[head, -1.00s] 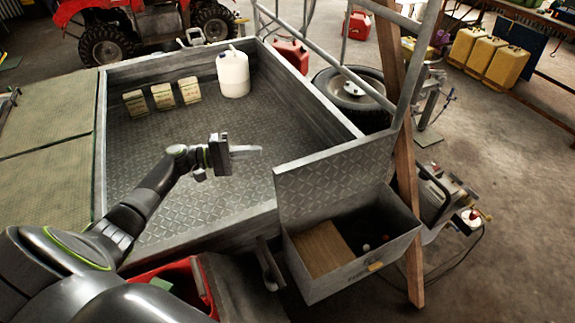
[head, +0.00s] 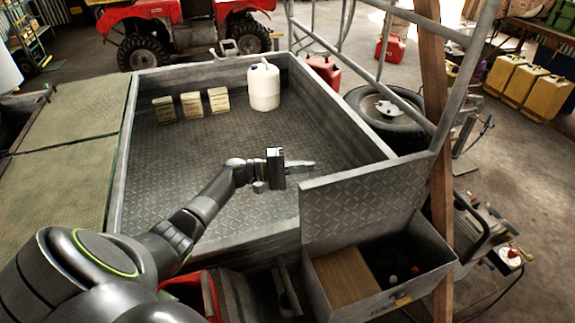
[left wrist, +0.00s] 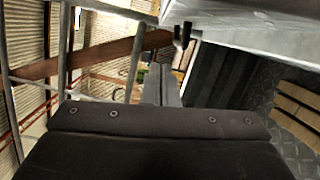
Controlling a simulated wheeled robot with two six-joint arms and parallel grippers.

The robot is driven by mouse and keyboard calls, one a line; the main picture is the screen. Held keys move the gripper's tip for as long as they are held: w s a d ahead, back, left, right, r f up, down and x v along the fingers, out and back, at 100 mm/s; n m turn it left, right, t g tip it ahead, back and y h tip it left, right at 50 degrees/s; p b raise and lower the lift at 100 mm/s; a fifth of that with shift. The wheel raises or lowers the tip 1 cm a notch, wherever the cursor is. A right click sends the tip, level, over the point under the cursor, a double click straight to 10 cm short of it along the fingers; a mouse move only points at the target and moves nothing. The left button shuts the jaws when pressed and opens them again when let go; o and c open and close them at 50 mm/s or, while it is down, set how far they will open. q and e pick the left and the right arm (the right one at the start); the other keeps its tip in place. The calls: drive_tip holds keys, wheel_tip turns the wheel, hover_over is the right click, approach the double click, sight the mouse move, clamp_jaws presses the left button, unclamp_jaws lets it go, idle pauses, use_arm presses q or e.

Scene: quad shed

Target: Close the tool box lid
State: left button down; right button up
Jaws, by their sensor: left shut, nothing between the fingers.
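The tool box (head: 398,296) is a grey metal box at the lower right of the head view, at the trailer's near right corner. Its lid (head: 368,205), a diamond-plate panel, stands open and upright along the box's far edge. Inside lie a brown wooden block or board (head: 343,277) and a few small round items. My left gripper (head: 308,166) is shut and empty, beyond the lid's upper left corner, over the trailer bed. Its fingers also show in the left wrist view (left wrist: 162,85). My right gripper is not in view.
The trailer bed (head: 200,165) holds several pale cartons (head: 191,104) and a white jug (head: 263,86). A wooden post (head: 441,170) and grey metal rails (head: 350,75) rise beside the tool box. A red container (head: 190,287) sits near my arm.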

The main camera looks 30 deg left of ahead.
sight(334, 175)
use_arm(q)
drive_tip(key=d+p, duration=0.1)
drive_tip(key=s+d+p, duration=0.1)
drive_tip(key=d, duration=0.1)
drive_tip(key=d+p, duration=0.1)
drive_tip(key=shift+s+d+r, duration=0.15)
drive_tip(key=shift+d+r, duration=0.15)
drive_tip(key=shift+r, duration=0.1)
drive_tip(key=shift+s+d+r+m, duration=0.1)
drive_tip(key=shift+s+d+m, duration=0.2)
drive_tip(key=shift+s+d, duration=0.1)
drive_tip(key=s+d+m+y+b, duration=0.1)
drive_tip(key=s+d+m, duration=0.5)
drive_tip(key=s+d, duration=0.2)
drive_tip(key=shift+d+f+m+g+y, duration=0.3)
drive_tip(key=shift+d+f+m+g, duration=0.15)
drive_tip(key=shift+d, duration=0.85)
drive_tip(key=shift+s, duration=0.1)
